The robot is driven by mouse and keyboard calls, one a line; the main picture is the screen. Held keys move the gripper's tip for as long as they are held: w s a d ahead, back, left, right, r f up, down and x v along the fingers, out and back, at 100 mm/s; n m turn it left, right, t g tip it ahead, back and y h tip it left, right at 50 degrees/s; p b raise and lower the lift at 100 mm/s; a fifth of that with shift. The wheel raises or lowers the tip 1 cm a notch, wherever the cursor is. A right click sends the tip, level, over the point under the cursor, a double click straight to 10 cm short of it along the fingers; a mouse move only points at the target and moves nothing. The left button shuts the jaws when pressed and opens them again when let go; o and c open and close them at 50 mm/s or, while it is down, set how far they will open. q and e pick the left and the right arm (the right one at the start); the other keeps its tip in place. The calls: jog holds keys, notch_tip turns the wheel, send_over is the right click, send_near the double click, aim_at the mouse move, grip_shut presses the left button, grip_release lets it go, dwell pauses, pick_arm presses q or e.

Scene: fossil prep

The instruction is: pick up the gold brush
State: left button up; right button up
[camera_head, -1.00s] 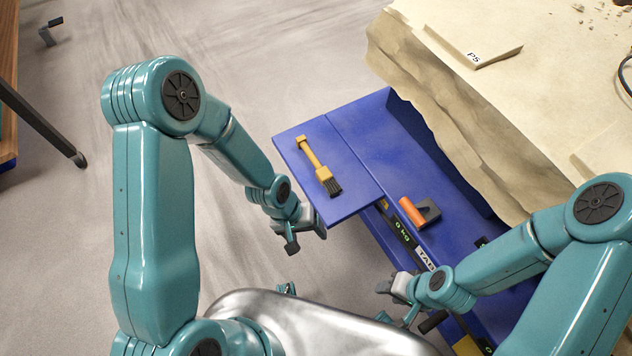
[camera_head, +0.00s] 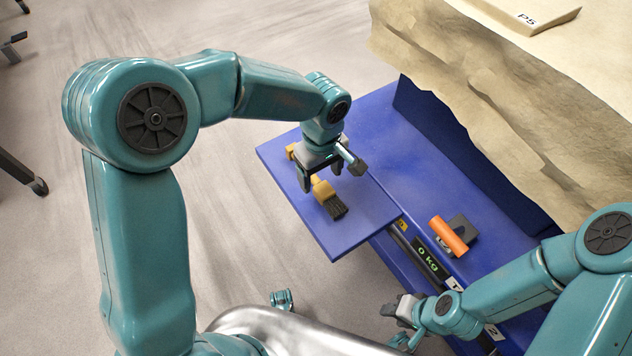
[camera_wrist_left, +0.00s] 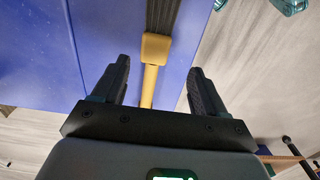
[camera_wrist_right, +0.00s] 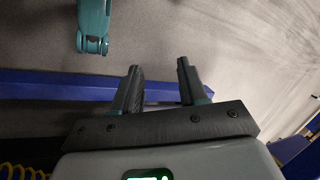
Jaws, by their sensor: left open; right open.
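The gold brush (camera_head: 324,190) with dark bristles lies on the blue platform (camera_head: 345,232). My left gripper (camera_head: 322,180) is open above the brush handle and hides part of it in the head view. In the left wrist view the brush's gold handle (camera_wrist_left: 150,78) runs between the two open fingers of the left gripper (camera_wrist_left: 152,82), with a gap on each side. The dark bristles (camera_wrist_left: 163,14) point away at the top of that view. My right gripper (camera_wrist_right: 162,82) is open and empty, away from the brush; it also shows low in the head view (camera_head: 392,322).
An orange-handled tool (camera_head: 449,236) lies on the blue surface to the right of the brush. A dark display reading 0 kg (camera_head: 428,257) is at the front. A pale rock-like block (camera_head: 480,70) rises at the back right, with a P5 slab (camera_head: 540,12) on it.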

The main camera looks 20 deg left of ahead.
aim_at(323, 188)
pick_arm(q)
jog(key=shift+s+f, duration=0.1)
jog(key=shift+f, duration=0.55)
jog(key=f, duration=0.1)
jog(key=f+b, duration=0.1)
jog(key=f, duration=0.1)
jog(key=f+b, duration=0.1)
jog(key=f, duration=0.1)
jog(key=shift+w+d+f, duration=0.15)
jog(key=shift+w+d, duration=0.15)
jog(key=shift+w, duration=0.05)
jog(key=c, duration=1.1)
